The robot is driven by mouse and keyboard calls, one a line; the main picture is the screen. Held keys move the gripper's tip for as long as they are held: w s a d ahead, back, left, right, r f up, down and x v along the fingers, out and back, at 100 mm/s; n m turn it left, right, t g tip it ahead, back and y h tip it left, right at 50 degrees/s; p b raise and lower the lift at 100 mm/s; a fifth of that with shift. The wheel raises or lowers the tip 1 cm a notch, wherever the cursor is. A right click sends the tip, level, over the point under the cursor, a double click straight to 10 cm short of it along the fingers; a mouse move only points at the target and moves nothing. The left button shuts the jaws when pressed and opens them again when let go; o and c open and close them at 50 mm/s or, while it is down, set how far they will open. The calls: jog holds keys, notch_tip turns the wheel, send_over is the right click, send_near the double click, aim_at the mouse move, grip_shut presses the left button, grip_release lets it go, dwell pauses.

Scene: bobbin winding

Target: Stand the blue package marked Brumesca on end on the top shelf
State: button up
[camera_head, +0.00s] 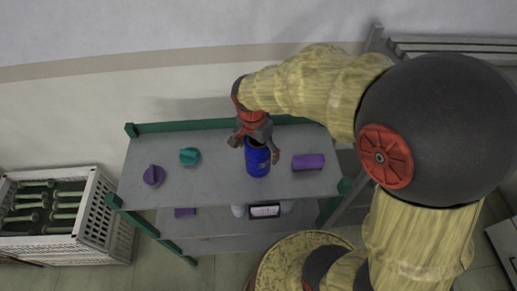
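A blue package (258,164), roughly cylindrical with a dark upper end and small markings too small to read, is on the grey top shelf (222,181), right of its middle. It looks upright on end. My gripper (254,149) points down at its upper end. The fingers are spread apart, one to each side, and look wider than the package. I see no clear contact between fingers and package. The gripper partly hides the package's upper part.
A purple block (308,162) lies close to the right of the package. A teal knob-like piece (189,156) and a purple one (153,175) are at left. A lower shelf holds a labelled item (265,211). A white crate (93,208) stands at left.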

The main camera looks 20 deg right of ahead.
jog(key=shift+r, duration=0.1)
notch_tip(320, 180, up, 12)
jog(key=a, duration=0.1)
jog(key=shift+s+a, duration=0.15)
jog(key=shift+s, duration=0.2)
